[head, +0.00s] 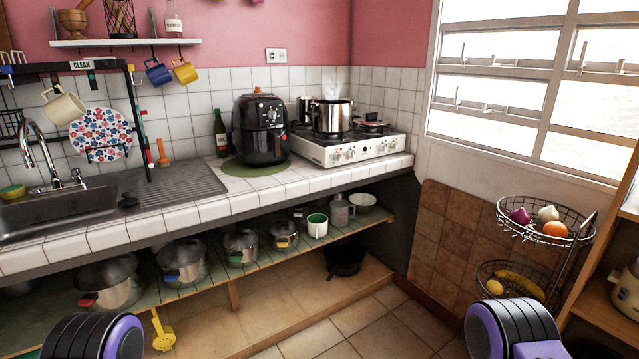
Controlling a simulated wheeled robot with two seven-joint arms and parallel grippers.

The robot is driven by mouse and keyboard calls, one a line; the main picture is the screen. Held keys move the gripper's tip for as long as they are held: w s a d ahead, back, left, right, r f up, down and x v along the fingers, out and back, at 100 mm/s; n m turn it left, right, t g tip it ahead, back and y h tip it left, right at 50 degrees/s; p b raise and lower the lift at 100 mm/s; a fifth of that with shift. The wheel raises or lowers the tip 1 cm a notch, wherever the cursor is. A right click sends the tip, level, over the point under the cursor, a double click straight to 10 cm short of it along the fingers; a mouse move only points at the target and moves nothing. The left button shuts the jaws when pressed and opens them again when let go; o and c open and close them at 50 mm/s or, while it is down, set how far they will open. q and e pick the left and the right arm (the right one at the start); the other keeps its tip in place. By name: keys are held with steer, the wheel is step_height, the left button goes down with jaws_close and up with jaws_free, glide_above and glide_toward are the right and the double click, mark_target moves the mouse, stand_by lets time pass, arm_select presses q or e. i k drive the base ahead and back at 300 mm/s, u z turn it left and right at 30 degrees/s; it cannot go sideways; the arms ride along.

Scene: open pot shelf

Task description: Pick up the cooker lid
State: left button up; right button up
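Several steel pots with lids stand on the shelf under the counter. They include a large pot with a red handle (108,283), one with a blue handle (183,262), one with a green handle (241,247) and a small one with a yellow handle (284,235). The lids appear to sit on the pots; I cannot tell which is the cooker lid. A steel pot (332,117) steams on the stove. Only dark, purple-ringed parts of my arms show at the bottom; neither gripper is in view.
The stove (345,151) and a black air fryer (260,129) stand on the tiled counter (190,215). A wire fruit basket (541,240) stands at the right. A yellow utensil (162,332) hangs below the shelf. The tiled floor (385,325) in front is clear.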

mark_target(370, 118)
steer(key=z, duration=0.25)
steer(key=i, duration=1.9)
steer(key=z, duration=0.25)
